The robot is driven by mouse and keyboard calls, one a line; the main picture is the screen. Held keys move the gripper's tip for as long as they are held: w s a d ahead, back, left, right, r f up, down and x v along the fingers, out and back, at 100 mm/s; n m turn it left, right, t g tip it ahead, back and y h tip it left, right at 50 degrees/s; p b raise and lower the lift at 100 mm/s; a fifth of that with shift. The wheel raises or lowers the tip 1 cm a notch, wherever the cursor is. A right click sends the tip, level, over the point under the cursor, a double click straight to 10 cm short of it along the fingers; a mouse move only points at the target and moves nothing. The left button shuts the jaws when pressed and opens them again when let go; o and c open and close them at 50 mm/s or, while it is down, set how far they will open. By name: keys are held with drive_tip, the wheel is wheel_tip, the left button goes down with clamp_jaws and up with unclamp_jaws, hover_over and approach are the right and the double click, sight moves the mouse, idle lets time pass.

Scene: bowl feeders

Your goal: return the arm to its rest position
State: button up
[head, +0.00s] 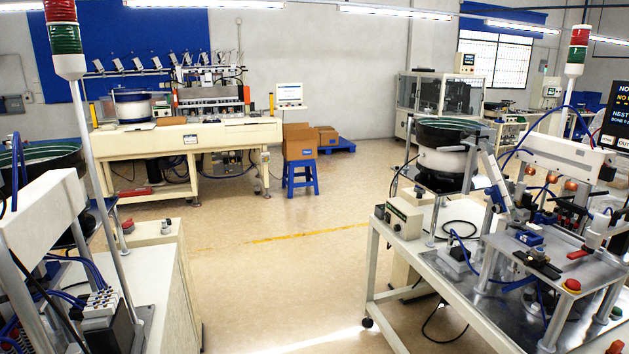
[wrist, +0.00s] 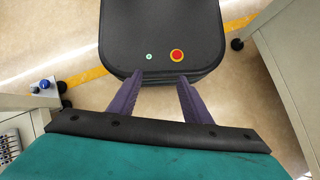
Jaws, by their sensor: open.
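My gripper (wrist: 157,92) shows in the wrist view with its two purple-grey fingers spread apart and nothing between them. It is open and points down over a dark rounded top with a red button (wrist: 177,56) and a small green dot, which looks like my own base. The arm and gripper do not show in the head view.
A bench with a bowl feeder (head: 445,150) stands at the right, its table edge (head: 420,285) near. A machine cabinet (head: 150,260) stands at the left. Open floor (head: 270,270) with a yellow line lies between them. A blue stool (head: 300,178) with a carton stands farther back.

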drive_tip(key=s+a+f+n+t, duration=0.1)
drive_tip(key=s+f+n, duration=0.1)
drive_tip(key=s, duration=0.3)
drive_tip(key=shift+s+a+f, duration=0.25)
drive_tip(key=shift+a+f, duration=0.05)
drive_tip(key=shift+f, duration=0.1)
idle(1.0)
